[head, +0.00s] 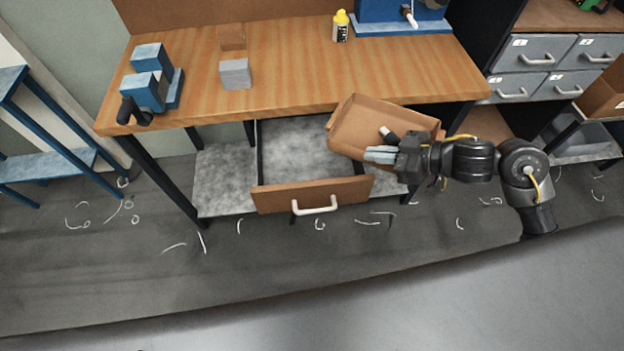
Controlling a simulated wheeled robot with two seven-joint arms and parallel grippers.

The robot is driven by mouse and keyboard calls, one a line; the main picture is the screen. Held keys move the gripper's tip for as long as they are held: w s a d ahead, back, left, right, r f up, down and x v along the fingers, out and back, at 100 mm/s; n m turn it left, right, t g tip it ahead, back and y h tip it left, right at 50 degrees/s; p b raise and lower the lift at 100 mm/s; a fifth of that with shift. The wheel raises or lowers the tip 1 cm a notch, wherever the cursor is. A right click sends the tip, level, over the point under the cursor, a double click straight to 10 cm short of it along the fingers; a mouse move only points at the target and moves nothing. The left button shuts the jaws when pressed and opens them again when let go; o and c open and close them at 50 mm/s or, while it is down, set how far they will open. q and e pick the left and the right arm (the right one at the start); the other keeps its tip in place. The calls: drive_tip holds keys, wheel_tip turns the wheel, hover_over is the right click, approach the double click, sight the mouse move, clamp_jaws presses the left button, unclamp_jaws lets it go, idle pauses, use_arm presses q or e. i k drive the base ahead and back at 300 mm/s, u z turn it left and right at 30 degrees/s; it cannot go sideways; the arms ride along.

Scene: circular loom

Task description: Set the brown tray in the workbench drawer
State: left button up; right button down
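The brown tray (372,112) is in the air at the front edge of the workbench, turned at an angle and overlapping the drawer's right side in the picture. My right gripper (381,145) is at the tray's near wall, one finger inside and one outside, and holds it there. The fingertips partly hide that wall. The workbench drawer (305,150) is pulled open below the bench top; its grey floor looks empty where it shows. The drawer has a brown front (345,190) with a white handle. My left gripper is out of view.
On the wooden bench top (300,75) are a blue vise (143,92), a grey block (235,74), a brown block (231,37) and a yellow-capped bottle (341,26). Grey drawers (530,52) stand at the right, a blue frame (45,165) at the left. Floor in front is open, with scattered shavings.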

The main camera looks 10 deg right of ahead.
sight(315, 172)
drive_tip(key=k, duration=0.15)
drive_tip(key=u, duration=3.3)
drive_tip(key=k, duration=2.6)
drive_tip(key=z, duration=0.4)
